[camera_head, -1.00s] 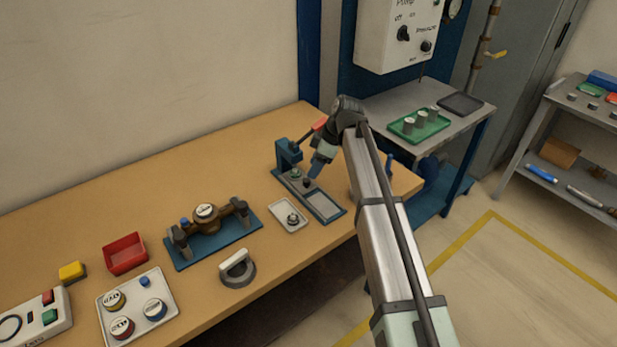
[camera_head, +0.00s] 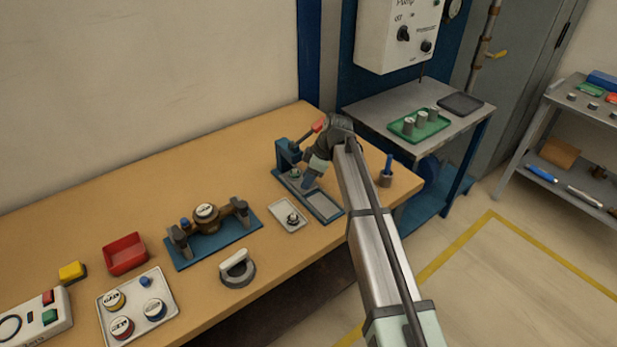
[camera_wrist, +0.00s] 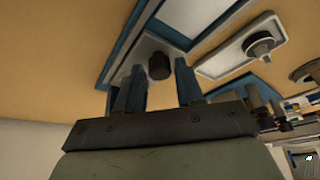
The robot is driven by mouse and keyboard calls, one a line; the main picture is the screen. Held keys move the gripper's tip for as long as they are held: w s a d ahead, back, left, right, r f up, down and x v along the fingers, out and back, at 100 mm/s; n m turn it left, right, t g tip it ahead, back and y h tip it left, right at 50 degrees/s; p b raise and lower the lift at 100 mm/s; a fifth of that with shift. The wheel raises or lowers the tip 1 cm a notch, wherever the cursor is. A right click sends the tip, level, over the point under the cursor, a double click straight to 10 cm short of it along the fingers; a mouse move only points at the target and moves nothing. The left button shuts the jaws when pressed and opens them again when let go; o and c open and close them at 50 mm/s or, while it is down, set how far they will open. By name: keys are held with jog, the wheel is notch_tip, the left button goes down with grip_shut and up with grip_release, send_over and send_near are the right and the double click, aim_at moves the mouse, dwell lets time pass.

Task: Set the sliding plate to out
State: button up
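The blue press fixture (camera_head: 285,162) stands near the back right of the bench, with a red-tipped lever. The grey sliding plate shows in the wrist view (camera_wrist: 122,58), with a dark round knob (camera_wrist: 159,66) on it. My gripper (camera_head: 308,186) is over the fixture's base, tilted downward. In the wrist view my gripper's two blue fingers (camera_wrist: 159,74) are apart, one on each side of the knob, with a gap visible at each side. In the head view my gripper hides the knob. I cannot tell its height relative to the knob.
A small tray with a round part (camera_head: 289,216) lies just left of the fixture. A blue plate with a brass meter (camera_head: 207,219) is further left. A cup holding a blue tool (camera_head: 386,178) stands right of my arm, near the bench edge.

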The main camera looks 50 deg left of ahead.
grip_shut()
jog(key=shift+d, duration=0.1)
jog(key=d, duration=1)
jog(key=shift+o, duration=1.6)
grip_release()
jog(key=shift+a, duration=0.1)
jog(key=shift+r, duration=0.15)
jog(key=v, duration=1.3)
jog(key=shift+r, duration=0.25)
jog(key=shift+w, duration=0.15)
